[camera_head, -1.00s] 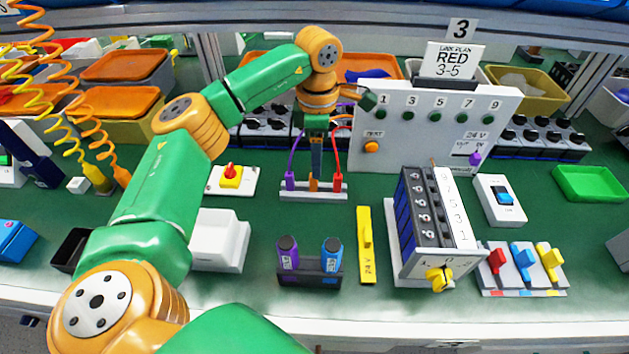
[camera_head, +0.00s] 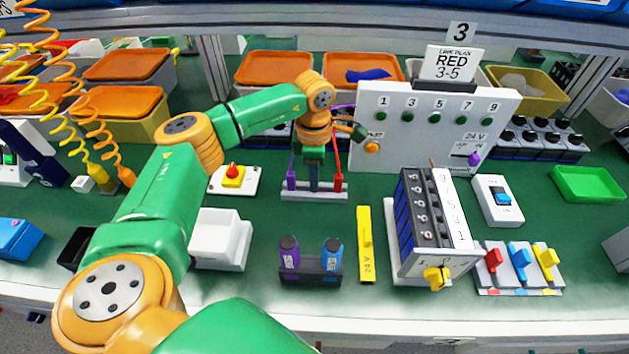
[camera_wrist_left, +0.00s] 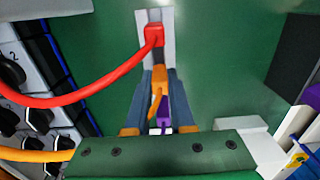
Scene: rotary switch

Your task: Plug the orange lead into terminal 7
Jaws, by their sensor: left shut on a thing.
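My left gripper (camera_head: 314,186) points down into the lead rack (camera_head: 318,196), between the purple lead (camera_head: 291,180) and the red lead (camera_head: 338,181). In the wrist view, its fingers (camera_wrist_left: 158,100) are shut on the orange lead's plug (camera_wrist_left: 158,80), with the red plug (camera_wrist_left: 154,36) beyond it and the purple plug (camera_wrist_left: 164,112) behind. In the head view the fingers hide the orange plug. Terminal 7 (camera_head: 463,119) is a green socket on the upright white panel (camera_head: 400,150), under its number. My right gripper is not in view.
An orange button (camera_head: 372,147) sits at the panel's lower left, close to my wrist. A purple plug (camera_head: 475,159) is at its lower right.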

